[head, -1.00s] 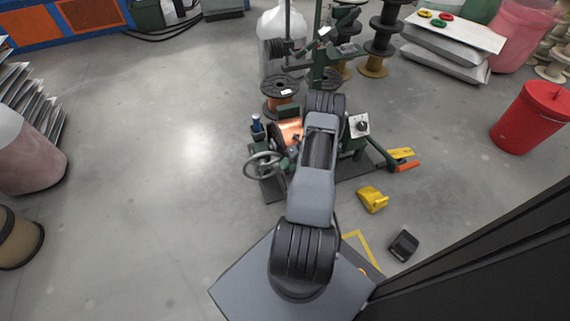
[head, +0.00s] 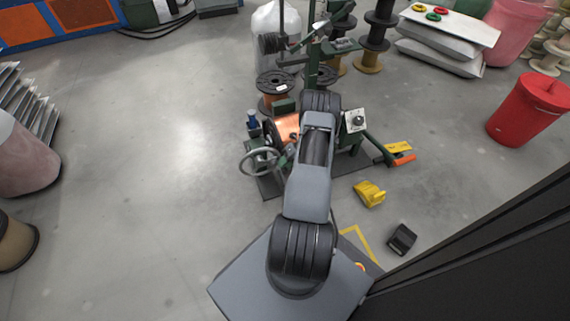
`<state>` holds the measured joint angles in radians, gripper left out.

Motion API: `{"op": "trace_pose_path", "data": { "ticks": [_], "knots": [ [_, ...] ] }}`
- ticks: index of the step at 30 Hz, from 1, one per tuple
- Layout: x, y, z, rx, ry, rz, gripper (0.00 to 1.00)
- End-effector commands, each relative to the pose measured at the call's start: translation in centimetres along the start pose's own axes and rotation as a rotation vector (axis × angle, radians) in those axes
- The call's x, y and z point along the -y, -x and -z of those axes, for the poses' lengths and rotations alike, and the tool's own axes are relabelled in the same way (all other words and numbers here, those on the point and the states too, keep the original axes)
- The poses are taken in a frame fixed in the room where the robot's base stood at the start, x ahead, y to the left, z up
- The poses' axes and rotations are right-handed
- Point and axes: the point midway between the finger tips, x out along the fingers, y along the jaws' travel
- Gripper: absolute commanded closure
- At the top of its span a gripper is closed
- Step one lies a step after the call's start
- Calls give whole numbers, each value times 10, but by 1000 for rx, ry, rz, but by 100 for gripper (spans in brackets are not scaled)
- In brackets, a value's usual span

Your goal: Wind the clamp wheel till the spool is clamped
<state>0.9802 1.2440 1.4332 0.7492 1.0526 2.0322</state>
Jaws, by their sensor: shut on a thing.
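The clamp wheel (head: 243,168), a grey handwheel with spokes, stands at the left front of a green winding machine (head: 355,142). Just behind it is a spool with bright copper wire (head: 288,125), partly covered by my arm. I cannot tell whether the clamp touches the spool. My gripper (head: 284,161) shows only as a small dark part at the right side of the wheel, beside my arm. It is shut on the wheel's rim, but the fingers are mostly hidden.
A dark spool (head: 277,82) stands behind the machine near a green post. A yellow block (head: 369,193) and a black block (head: 401,239) lie on the floor at right. A red bin (head: 528,110) stands farther right.

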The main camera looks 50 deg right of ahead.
Motion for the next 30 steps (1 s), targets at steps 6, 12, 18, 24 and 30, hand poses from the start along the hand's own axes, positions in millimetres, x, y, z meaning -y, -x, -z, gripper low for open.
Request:
{"op": "trace_pose_path", "data": {
  "ticks": [6, 12, 18, 24, 30],
  "knots": [
    [1, 0, 0, 1, 1, 3, 54],
    [0, 0, 0, -1, 2, 2, 48],
    [-1, 6, -1, 1, 2, 2, 48],
    [-2, 39, -1, 3, 1, 3, 48],
    [-2, 81, -2, 3, 2, 4, 48]
  ]
}}
